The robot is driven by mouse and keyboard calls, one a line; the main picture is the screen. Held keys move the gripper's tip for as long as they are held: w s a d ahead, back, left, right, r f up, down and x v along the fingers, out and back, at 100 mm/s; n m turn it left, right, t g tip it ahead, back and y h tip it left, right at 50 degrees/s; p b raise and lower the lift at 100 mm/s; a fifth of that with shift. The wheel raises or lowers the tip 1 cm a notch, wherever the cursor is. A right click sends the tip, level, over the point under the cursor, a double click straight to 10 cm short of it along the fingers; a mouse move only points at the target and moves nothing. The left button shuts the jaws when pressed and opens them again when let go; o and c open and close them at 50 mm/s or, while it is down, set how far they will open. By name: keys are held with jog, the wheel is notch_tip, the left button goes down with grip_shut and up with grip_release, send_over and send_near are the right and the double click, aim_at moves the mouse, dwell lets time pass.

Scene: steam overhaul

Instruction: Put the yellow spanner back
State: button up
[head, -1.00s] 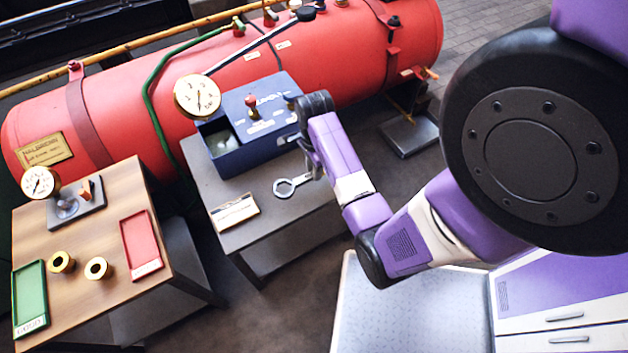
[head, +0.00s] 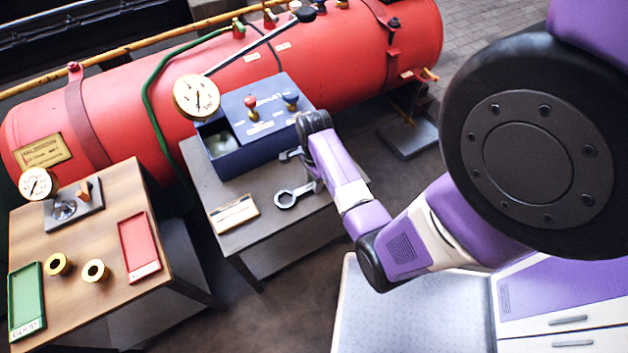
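A grey, ring-ended spanner (head: 286,199) shows at the front right of the grey bench (head: 235,238); no yellow spanner can be made out. It seems to lie on the bench top, its handle pointing right toward my gripper. My gripper (head: 302,171) is above the bench's right part, beside the blue box. Its fingers look spread, one near the box and one close to the spanner's handle end. Whether that finger touches the handle cannot be told. A pale label plate (head: 234,214) lies on the bench left of the spanner.
The blue box (head: 265,141) with red and blue knobs and a gauge (head: 196,97) stands at the bench's back. A red boiler (head: 300,65) runs behind. A wooden table (head: 112,290) at left holds green (head: 26,300) and red (head: 139,246) trays and brass rings.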

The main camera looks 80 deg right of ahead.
jog(key=shift+o, duration=1.2)
jog(key=shift+r, duration=0.15)
notch_tip(320, 180, up, 12)
jog(key=p, duration=0.2)
jog(key=a+f+n+t+h, duration=0.2)
jog(key=a+n+t+h, duration=0.35)
jog(key=a+n, duration=1.1)
jog(key=s+a+r+n+t+y, duration=0.2)
jog(key=a+r+n+t, duration=0.2)
jog(key=a+r, duration=0.3)
jog(key=s+a+r+n+t+y, duration=0.3)
jog(key=a+r+n+t, duration=0.2)
jog(key=r, duration=1)
jog(key=a+n, duration=0.2)
jog(key=a, duration=0.1)
jog(key=shift+s+a, duration=0.2)
jog(key=shift+a, duration=0.05)
jog(key=shift+n+y, duration=0.25)
